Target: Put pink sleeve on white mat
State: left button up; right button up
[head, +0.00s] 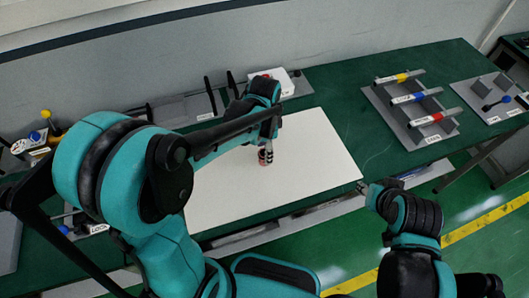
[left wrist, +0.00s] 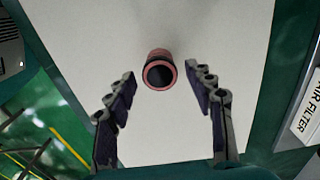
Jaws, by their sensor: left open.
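The pink sleeve (left wrist: 159,70) is a short hollow cylinder with a dark bore. It stands on the white mat (left wrist: 230,25) with its open end toward the left wrist camera. In the head view the sleeve (head: 263,157) shows small and partly covered by my left gripper, on the white mat (head: 315,150). My left gripper (left wrist: 165,82) is open, with one finger on each side of the sleeve and gaps between. In the head view my left gripper (head: 268,145) is right above the sleeve. My right gripper (head: 372,190) is near the table's front edge, clear of the mat.
A grey rack (head: 412,110) with yellow, blue and red marked cylinders stands at the right. A grey board (head: 490,100) lies farther right. A white box (head: 275,80) stands behind the mat. The right part of the mat is bare.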

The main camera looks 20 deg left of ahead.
pick_arm(q)
notch_tip(320, 180, up, 8)
jog(key=shift+f+p, duration=0.1)
jog(key=shift+p, duration=0.9)
jog(key=s+a+r+n+t, duration=0.2)
jog(key=s+n+t, duration=0.1)
jog(key=s+n, duration=0.2)
jog(key=s+a+r+n+t, duration=0.1)
jog(key=s+a+n+t, duration=0.1)
jog(key=s+n+t, duration=0.2)
jog(key=shift+s+a+r+n, duration=0.35)
jog(key=shift+s+n, duration=0.3)
jog(key=shift+n, duration=0.45)
jog(key=shift+f, duration=0.1)
